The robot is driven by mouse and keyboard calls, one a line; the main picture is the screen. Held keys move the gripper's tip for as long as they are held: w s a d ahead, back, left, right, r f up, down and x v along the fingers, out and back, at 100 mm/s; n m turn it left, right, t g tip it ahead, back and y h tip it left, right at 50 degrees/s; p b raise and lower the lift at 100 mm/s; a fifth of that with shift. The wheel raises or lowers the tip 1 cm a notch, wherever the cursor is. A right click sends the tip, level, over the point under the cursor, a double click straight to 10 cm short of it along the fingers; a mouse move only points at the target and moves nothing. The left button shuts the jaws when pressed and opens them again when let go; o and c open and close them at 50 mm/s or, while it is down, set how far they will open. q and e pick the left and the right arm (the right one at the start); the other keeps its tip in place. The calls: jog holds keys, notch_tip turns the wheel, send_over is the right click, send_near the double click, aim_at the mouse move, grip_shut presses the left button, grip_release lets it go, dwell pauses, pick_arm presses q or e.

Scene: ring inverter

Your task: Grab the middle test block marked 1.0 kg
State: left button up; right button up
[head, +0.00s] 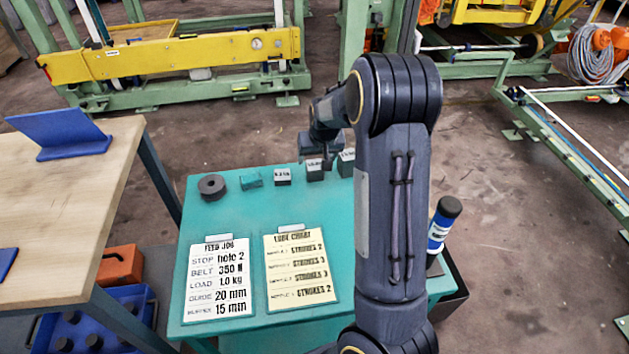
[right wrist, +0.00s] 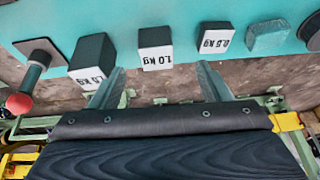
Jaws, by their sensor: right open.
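The middle block marked 1.0 kg (right wrist: 155,48) is dark with a white label face. It stands on the teal table top between the block marked 1.5 kg (right wrist: 92,57) and the smaller block marked 0.5 kg (right wrist: 214,38). In the head view the 1.0 kg block (head: 314,170) is partly covered by my right gripper (head: 318,155). In the right wrist view my right gripper (right wrist: 160,82) is open and empty, its two fingers pointing at the 1.0 kg block, one toward each side. No contact is visible. My left gripper is not in view.
The teal table (head: 225,240) also holds a teal block (head: 251,180), a dark round puck (head: 212,186), two text sheets and a blue-labelled bottle (head: 441,225). A red-knobbed lever (right wrist: 22,98) shows beside the 1.5 kg block. A wooden table (head: 70,190) stands left.

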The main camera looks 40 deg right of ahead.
aim_at(315, 165)
jog(key=shift+h, duration=0.3)
jog(key=x, duration=0.3)
jog(key=b+x, duration=0.1)
jog(key=x, duration=0.6)
jog(key=shift+w+d, duration=0.3)
jog(key=shift+w, duration=0.1)
jog(key=shift+r, duration=0.1)
grip_shut()
jog(key=shift+r, duration=0.15)
